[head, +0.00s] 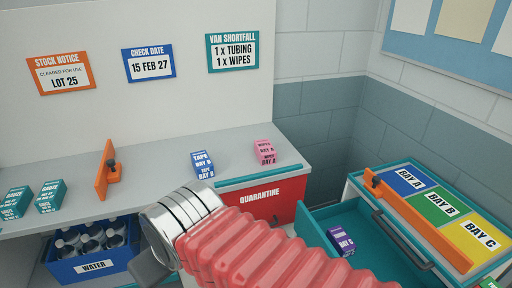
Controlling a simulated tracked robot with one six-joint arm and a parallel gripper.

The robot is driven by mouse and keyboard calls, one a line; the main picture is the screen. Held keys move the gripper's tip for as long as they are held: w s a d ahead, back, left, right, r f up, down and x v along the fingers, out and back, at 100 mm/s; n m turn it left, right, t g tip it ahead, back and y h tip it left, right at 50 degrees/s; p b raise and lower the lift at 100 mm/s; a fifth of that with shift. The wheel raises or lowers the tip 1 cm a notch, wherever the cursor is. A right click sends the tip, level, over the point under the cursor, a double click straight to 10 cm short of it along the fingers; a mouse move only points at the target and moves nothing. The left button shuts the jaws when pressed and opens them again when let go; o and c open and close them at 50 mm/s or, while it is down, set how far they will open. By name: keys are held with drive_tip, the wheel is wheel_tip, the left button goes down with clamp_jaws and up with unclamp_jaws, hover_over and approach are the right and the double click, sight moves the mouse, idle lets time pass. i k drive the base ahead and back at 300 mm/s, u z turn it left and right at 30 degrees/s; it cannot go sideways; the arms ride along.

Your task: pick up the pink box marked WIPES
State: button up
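The pink box marked WIPES (265,151) stands on the grey counter, near its right end, just behind the red bin marked QUARANTINE. Smaller print on its front seems to read BAY A and a DAY or BAY line, too small to be sure. My arm, with a red ribbed sleeve and silver rings, crosses the lower middle. A dark grey part at its end, seemingly my gripper (151,268), shows low and left of the pink box, well apart from it. Its fingers cannot be made out, nor anything held.
A blue TAPE box (202,164) stands left of the pink box. The QUARANTINE bin (285,199) is below the counter edge. An orange divider (105,172) and teal GAUZE boxes (50,196) are at left. An open teal drawer (318,222) holds a purple box (341,241).

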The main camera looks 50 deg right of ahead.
sight(267, 155)
drive_tip(key=z, duration=0.35)
drive_tip(key=i, duration=0.95)
drive_tip(key=z, duration=0.45)
